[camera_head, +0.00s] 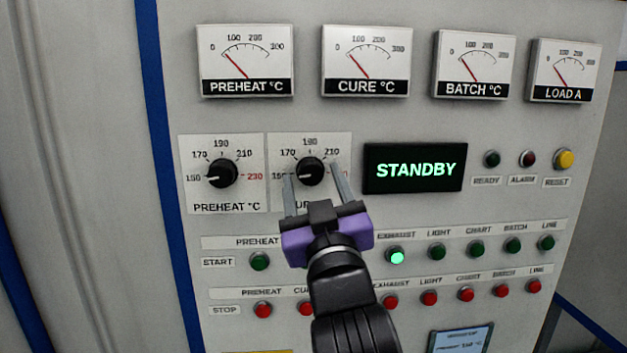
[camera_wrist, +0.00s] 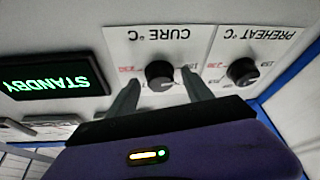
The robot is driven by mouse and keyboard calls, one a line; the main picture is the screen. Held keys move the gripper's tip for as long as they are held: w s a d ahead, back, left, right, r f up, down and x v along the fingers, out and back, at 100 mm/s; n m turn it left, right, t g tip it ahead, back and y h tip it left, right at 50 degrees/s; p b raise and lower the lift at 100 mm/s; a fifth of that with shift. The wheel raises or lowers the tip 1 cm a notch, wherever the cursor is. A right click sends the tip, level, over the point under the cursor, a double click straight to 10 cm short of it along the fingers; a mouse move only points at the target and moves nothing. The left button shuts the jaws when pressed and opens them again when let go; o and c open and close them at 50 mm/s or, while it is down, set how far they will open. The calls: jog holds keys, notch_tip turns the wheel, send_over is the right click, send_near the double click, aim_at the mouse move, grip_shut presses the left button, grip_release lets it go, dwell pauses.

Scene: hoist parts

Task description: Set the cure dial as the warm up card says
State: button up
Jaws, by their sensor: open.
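The cure dial (camera_head: 311,171) is a round black knob on a white plate with marks such as 170, 190 and 210. Its white pointer line points left, near the lowest mark. In the wrist view the dial (camera_wrist: 160,75) appears upside down. My gripper (camera_head: 312,175) is open, with one finger on each side of the knob. I cannot tell whether the fingers touch it. My gripper hides part of the plate's label. A pale blue card (camera_head: 461,341) is cut off at the bottom edge; its text is too small to read surely.
The preheat dial (camera_head: 222,173) sits close to the left, its pointer also left. A display (camera_head: 415,168) reading STANDBY is at the right. Green start buttons and red stop buttons run below; the exhaust start button (camera_head: 397,257) is lit. Gauges line the top.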

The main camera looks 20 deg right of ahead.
jog(key=shift+c, duration=0.5)
grip_shut()
jog(key=shift+a+f+m+b, duration=0.1)
jog(key=shift+m+b, duration=0.2)
jog(key=shift+b, duration=0.3)
jog(key=m+b, duration=0.1)
jog(key=m+h+b, duration=0.1)
jog(key=b, duration=0.1)
jog(key=shift+a+f+h, duration=0.1)
jog(key=shift+f+h, duration=0.1)
jog(key=shift+h, duration=0.1)
jog(key=m+h+b, duration=0.1)
jog(key=m+b, duration=0.1)
jog(key=m+g+b, duration=0.1)
jog(key=m+b, duration=0.1)
jog(key=b, duration=0.1)
jog(key=shift+a+h, duration=0.15)
jog(key=shift+h, duration=0.25)
jog(key=m+g+h+b, duration=0.1)
jog(key=m+h+b, duration=0.1)
jog(key=m+b, duration=0.2)
jog(key=shift+w+r+m, duration=0.1)
jog(key=shift+m, duration=0.3)
jog(key=shift+a+r+m+g+h+b, duration=0.15)
jog(key=shift+m+g+h+b, duration=0.45)
jog(key=shift+m+b, duration=0.65)
jog(key=shift+r+m, duration=0.15)
jog(key=shift+m, duration=0.1)
